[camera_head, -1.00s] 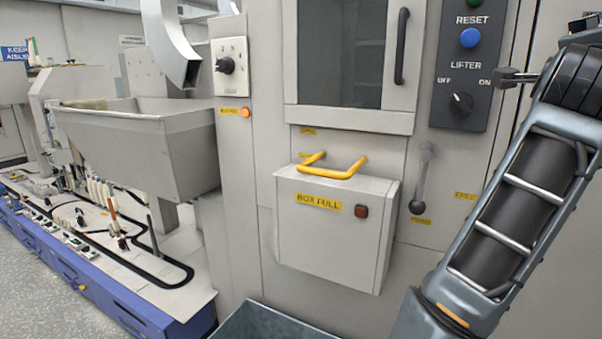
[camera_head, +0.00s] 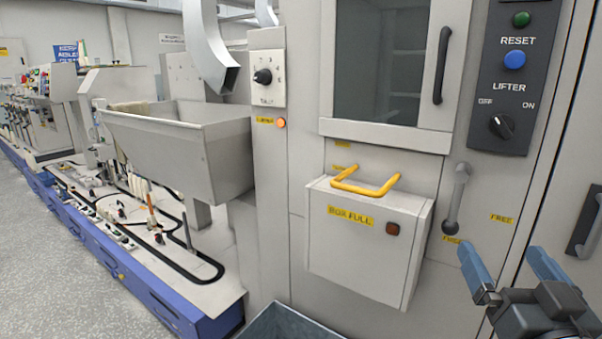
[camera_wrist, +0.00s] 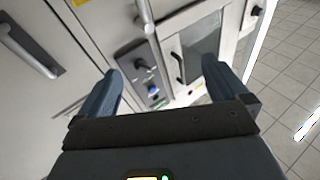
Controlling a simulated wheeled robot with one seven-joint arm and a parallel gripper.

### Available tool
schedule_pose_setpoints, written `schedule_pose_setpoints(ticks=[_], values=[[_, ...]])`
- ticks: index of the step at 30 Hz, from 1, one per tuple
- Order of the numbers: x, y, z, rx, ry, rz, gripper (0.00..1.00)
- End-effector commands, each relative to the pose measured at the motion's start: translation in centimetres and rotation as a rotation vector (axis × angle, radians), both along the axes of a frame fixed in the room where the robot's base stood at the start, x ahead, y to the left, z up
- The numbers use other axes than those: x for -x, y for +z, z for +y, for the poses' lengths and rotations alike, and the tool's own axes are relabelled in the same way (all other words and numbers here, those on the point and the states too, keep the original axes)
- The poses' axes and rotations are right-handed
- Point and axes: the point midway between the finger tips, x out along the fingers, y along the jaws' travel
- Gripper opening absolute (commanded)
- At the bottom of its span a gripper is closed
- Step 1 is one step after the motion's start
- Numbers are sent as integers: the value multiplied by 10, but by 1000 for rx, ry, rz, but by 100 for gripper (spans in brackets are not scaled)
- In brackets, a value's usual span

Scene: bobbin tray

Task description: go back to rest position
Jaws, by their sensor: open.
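My gripper (camera_head: 510,268) is at the lower right of the head view, in front of the machine's grey panels. Its two blue fingers are apart with nothing between them. In the wrist view my gripper (camera_wrist: 160,85) also shows open and empty, facing the machine from a distance. The lifter control panel (camera_head: 515,75) with its green and blue buttons and black knob is above my gripper. The grey lever (camera_head: 457,200) is to the upper left of my gripper, apart from it, hanging down near the FREE label.
The BOX FULL box (camera_head: 362,245) with a yellow handle (camera_head: 365,183) juts out left of my gripper. A grey bin (camera_head: 285,325) stands below it. A metal hopper (camera_head: 190,140) and a long blue-sided bench (camera_head: 125,260) are at left. Floor (camera_head: 60,240) is clear at far left.

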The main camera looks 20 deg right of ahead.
Motion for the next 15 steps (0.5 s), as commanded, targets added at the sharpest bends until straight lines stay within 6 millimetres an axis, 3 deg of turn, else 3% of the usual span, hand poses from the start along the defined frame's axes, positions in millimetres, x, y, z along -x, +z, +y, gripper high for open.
schedule_pose_setpoints(ticks=[6, 15], values=[[53, -57, 41, 59, 126, 153, 100], [147, -106, 93, 64, 265, 315, 100]])
